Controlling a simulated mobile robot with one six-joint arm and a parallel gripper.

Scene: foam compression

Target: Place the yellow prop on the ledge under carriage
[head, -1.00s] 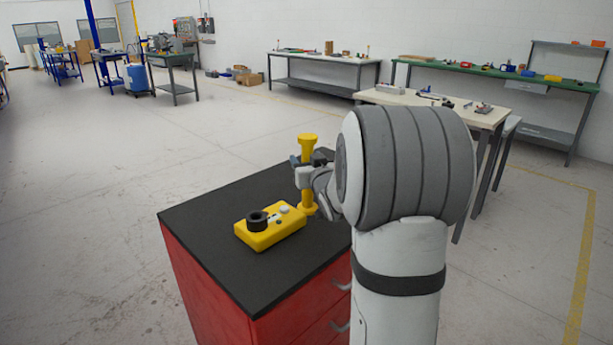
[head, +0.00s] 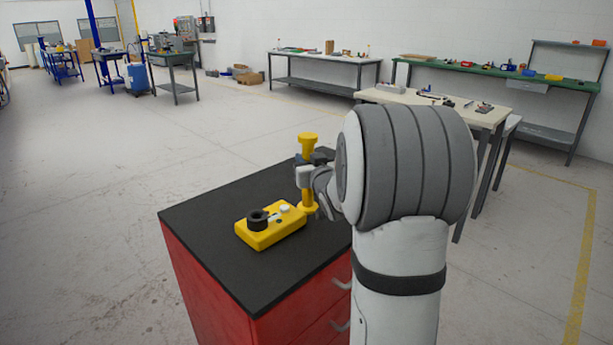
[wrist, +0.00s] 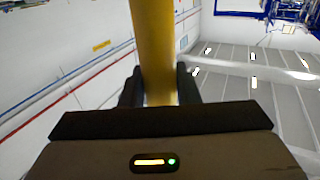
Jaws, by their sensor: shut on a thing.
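The yellow prop (head: 308,142) is an upright post with a wide flared top and a wider foot. My gripper (head: 305,176) is shut on its shaft, above the black top of the red cabinet. In the wrist view the yellow shaft (wrist: 154,50) runs between the two dark fingers (wrist: 160,88). The prop's foot is close to the cabinet top; I cannot tell whether it touches. No ledge or carriage can be made out in these views. My arm hides the right part of the cabinet top.
A yellow box (head: 270,228) with a black ring (head: 257,220) and a white knob lies on the black cabinet top (head: 215,215), left of the prop. The left and far parts of the top are bare. Workbenches (head: 320,58) stand well behind.

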